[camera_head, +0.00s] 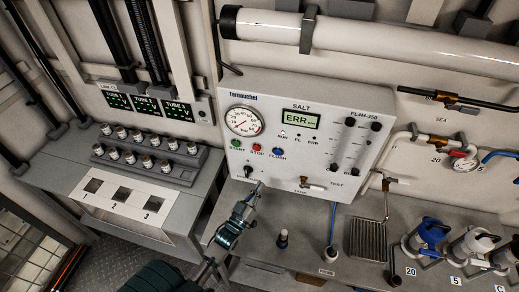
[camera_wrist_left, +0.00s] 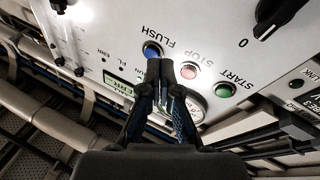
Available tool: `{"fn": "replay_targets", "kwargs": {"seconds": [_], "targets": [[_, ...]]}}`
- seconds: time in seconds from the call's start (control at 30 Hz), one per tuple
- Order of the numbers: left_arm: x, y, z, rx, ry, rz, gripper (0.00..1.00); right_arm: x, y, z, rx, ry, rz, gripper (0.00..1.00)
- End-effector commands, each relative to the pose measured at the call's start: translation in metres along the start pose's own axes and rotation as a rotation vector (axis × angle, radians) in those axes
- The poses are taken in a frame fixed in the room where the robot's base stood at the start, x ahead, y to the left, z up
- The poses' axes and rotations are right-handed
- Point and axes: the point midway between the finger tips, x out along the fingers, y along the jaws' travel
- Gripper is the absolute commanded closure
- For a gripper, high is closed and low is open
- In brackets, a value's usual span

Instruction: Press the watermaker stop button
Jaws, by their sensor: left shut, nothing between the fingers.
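The watermaker panel (camera_head: 305,95) is a white box with a gauge, a display reading "ERR" and a row of buttons. The red stop button (camera_head: 257,149) sits between the green start button (camera_head: 236,143) and the blue flush button (camera_head: 278,154). My left gripper (camera_head: 259,185) is shut and empty, below the button row in the head view. In the left wrist view, its closed fingertips (camera_wrist_left: 161,66) appear between the flush button (camera_wrist_left: 152,50) and the stop button (camera_wrist_left: 189,71), partly overlapping the flush button's lower edge. Contact cannot be told. My right gripper is not in view.
A black knob (camera_head: 248,172) and a brass valve (camera_head: 305,183) sit low on the panel. The bench (camera_head: 300,235) below carries small fittings and a hose. A grey console (camera_head: 150,165) with several knobs stands at left. Pipes and filter housings (camera_head: 427,233) are at right.

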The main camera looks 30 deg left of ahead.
Motion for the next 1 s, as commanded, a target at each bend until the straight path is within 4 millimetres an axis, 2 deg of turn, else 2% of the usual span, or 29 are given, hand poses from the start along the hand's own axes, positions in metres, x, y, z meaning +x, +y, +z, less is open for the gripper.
{"fn": "replay_targets", "kwargs": {"seconds": [0.03,0.13,0.2,0.33,0.47,0.57,0.83,1.0], "targets": [[0.004,-0.003,-0.017,-0.014,0.087,0.023,1.0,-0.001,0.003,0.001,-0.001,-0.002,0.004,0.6],[0.004,-0.006,-0.047,-0.043,0.246,0.07,1.0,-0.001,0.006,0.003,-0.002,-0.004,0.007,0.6],[0.002,-0.006,-0.062,-0.058,0.33,0.099,1.0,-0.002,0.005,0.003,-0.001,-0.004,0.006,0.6],[-0.002,-0.002,-0.08,-0.07,0.428,0.136,1.0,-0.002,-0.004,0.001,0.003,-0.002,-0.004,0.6],[-0.004,0.0,-0.086,-0.074,0.463,0.151,1.0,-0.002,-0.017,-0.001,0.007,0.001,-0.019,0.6],[-0.004,0.002,-0.086,-0.072,0.466,0.153,1.0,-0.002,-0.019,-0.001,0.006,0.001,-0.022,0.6],[-0.003,-0.003,-0.086,-0.074,0.465,0.151,1.0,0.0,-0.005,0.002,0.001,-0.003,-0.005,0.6],[0.01,-0.01,-0.082,-0.074,0.465,0.15,1.0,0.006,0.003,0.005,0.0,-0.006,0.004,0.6]]}}
